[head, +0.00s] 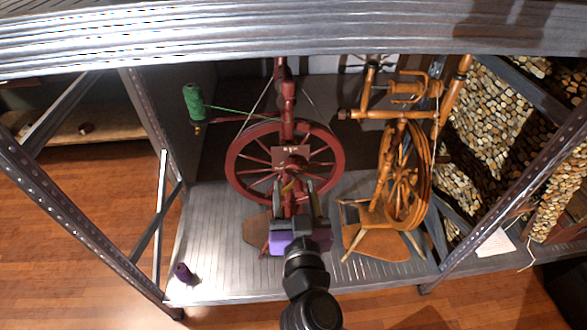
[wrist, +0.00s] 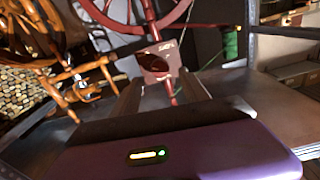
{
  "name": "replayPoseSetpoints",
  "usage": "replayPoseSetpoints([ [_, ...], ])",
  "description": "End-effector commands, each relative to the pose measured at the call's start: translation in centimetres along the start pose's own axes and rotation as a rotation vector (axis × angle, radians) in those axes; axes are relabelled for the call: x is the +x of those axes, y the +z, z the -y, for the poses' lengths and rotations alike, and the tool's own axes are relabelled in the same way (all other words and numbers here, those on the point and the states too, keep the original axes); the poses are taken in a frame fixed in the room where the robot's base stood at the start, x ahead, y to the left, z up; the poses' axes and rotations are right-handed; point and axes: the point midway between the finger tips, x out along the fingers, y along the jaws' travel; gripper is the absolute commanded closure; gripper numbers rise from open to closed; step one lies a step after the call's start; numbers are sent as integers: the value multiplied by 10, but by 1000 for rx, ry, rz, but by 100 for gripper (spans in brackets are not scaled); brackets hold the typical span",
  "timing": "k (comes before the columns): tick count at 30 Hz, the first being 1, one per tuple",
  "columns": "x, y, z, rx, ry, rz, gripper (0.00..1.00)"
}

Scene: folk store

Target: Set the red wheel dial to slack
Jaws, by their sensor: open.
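The red spinning wheel (head: 240,170) stands on the shelf, left of an orange wooden one. A small dark red plate (head: 291,152) is fixed on its frame. In the wrist view the plate (wrist: 172,75) carries a darker rounded dial knob (wrist: 154,63) and small pale lettering, too small to read. Which mark the dial points to cannot be told. My gripper (head: 301,190) is open and empty in front of the red wheel, below the plate in the head view. In the wrist view its fingers (wrist: 162,92) point toward the plate, apart from the knob.
The orange spinning wheel (head: 405,180) stands close on the right. A green thread spool (head: 193,103) is at upper left, with thread running to the red wheel. Metal shelf posts (head: 75,205) flank both sides; a shelf edge (head: 290,35) crosses above.

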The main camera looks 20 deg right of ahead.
Motion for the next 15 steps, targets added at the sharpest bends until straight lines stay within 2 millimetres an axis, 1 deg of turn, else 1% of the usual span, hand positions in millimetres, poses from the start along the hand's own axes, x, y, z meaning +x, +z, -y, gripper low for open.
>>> replayPoseSetpoints([
  [2,12,-3,-1,-1,2,-1,47],
  [9,49,-3,0,-2,0,-1,47],
  [12,60,-2,0,-2,1,0,47],
  [15,67,-1,0,-1,0,0,47],
])
